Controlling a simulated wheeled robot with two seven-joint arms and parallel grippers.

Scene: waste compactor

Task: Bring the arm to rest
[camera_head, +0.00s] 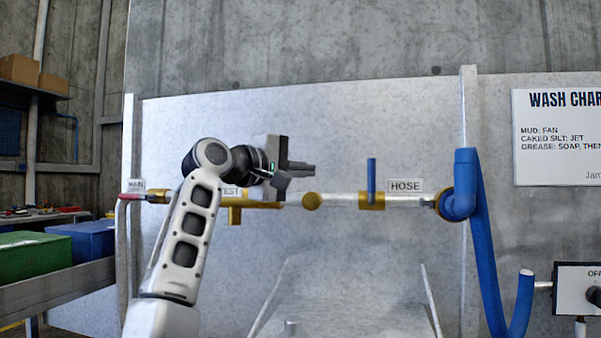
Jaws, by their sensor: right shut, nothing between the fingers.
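My left gripper is not in view.
The pipe (335,200) runs across the panel (340,130) past a HOSE label (405,185) to a blue hose (487,260). A switch box (575,289) is at the lower right. Green (33,257) and blue (88,240) bins stand at the left.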

